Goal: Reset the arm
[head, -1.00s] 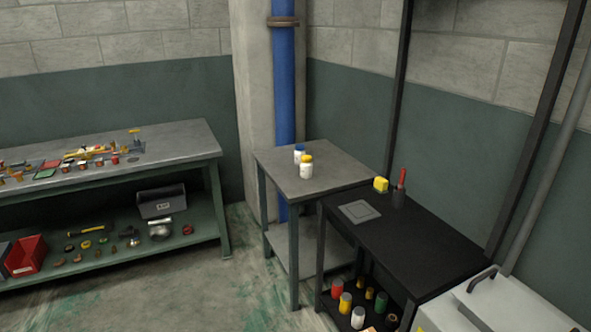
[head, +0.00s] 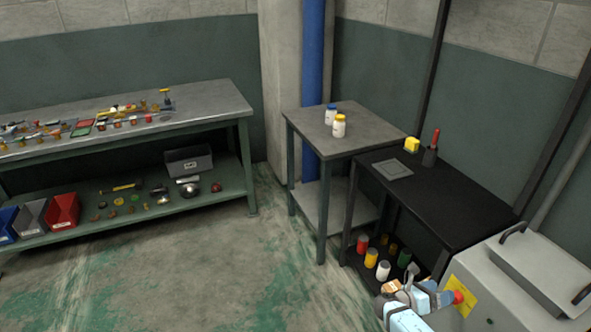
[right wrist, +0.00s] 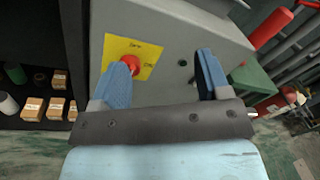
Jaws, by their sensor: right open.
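My right gripper (head: 424,290) shows at the lower right of the head view, in front of the grey machine (head: 478,268). In the right wrist view its two blue fingers (right wrist: 163,72) stand apart with nothing between them. Beyond them is the machine's front panel (right wrist: 185,40) with a yellow label (right wrist: 148,52) and a red knob (right wrist: 126,63). The left finger partly covers the knob and label. In the head view the knob (head: 458,297) shows right beside the gripper; I cannot tell whether they touch. My left gripper is out of view.
A black table (head: 450,200) stands beside the machine, with several cans on its lower shelf. A grey table (head: 365,132) holds two white bottles. A workbench (head: 215,100) with many small parts stands at the left. The floor (head: 220,270) between is clear.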

